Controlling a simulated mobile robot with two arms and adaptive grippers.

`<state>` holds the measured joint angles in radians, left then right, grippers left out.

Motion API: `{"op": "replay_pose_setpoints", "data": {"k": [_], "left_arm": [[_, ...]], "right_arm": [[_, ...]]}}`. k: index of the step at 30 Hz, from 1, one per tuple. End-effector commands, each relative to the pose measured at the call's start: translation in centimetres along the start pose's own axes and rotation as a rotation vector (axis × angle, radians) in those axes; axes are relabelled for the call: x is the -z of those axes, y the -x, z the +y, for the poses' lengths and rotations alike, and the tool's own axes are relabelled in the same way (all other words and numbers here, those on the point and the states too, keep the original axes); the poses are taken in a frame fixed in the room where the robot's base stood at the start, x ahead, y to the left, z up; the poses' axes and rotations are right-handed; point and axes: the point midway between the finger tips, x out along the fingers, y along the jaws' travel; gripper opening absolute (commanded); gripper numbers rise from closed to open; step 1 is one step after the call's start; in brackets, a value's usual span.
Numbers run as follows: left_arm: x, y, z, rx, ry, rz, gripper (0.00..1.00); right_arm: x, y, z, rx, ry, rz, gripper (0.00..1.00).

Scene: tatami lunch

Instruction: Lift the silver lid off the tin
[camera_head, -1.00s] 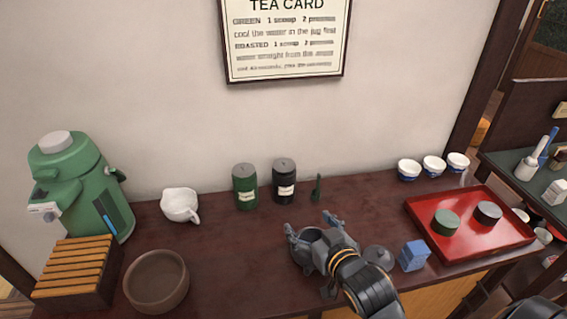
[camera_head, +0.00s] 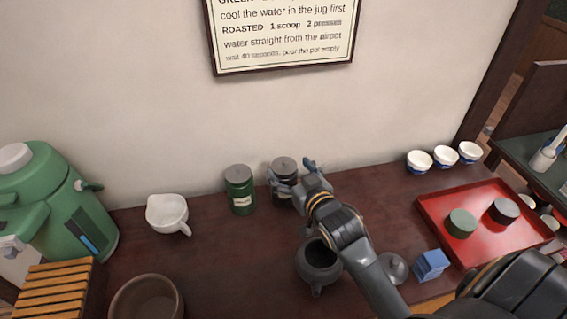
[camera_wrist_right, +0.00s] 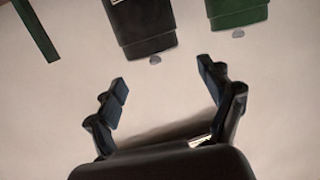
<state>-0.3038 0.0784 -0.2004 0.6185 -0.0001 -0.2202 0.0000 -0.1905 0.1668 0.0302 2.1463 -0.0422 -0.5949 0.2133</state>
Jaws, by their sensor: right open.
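A black tin (camera_head: 283,201) with a pale label and a grey, silvery lid (camera_head: 284,163) stands upright near the wall. A green tin (camera_head: 241,197) with a similar grey lid (camera_head: 238,172) stands left of it. My right gripper (camera_head: 291,175) is open and empty in front of the black tin, partly covering it in the head view. In the right wrist view both tins appear upside down. There the black tin (camera_wrist_right: 142,25) lies beyond the open fingertips (camera_wrist_right: 163,76), roughly between them, with no visible contact. The green tin (camera_wrist_right: 237,12) is to its right. My left gripper is not in view.
A dark teapot (camera_head: 320,262) stands open under my right forearm, its lid (camera_head: 394,268) beside a blue box (camera_head: 431,264). A white jug (camera_head: 168,214) is left of the tins. A red tray (camera_head: 440,205) is right. A green strip (camera_wrist_right: 37,30) shows beside the black tin.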

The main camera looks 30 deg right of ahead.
Motion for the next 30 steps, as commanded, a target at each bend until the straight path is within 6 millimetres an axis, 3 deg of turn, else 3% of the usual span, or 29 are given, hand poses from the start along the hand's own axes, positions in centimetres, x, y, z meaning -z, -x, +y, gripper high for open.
{"op": "replay_pose_setpoints", "data": {"k": [5,11,19,29,30], "left_arm": [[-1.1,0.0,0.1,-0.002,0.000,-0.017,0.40],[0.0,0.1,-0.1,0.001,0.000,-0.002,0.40],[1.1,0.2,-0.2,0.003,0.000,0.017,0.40],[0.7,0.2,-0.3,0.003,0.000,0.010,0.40],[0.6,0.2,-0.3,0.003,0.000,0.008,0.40]], "right_arm": [[0.1,-2.7,0.0,0.000,0.000,0.002,0.81],[0.0,-4.0,0.1,0.000,0.001,0.000,0.81],[-0.3,-7.7,0.4,0.000,0.000,0.001,0.81],[-0.3,-8.5,0.4,0.000,0.000,0.000,0.81],[-0.3,-8.5,0.4,0.000,0.000,0.000,0.75]]}}
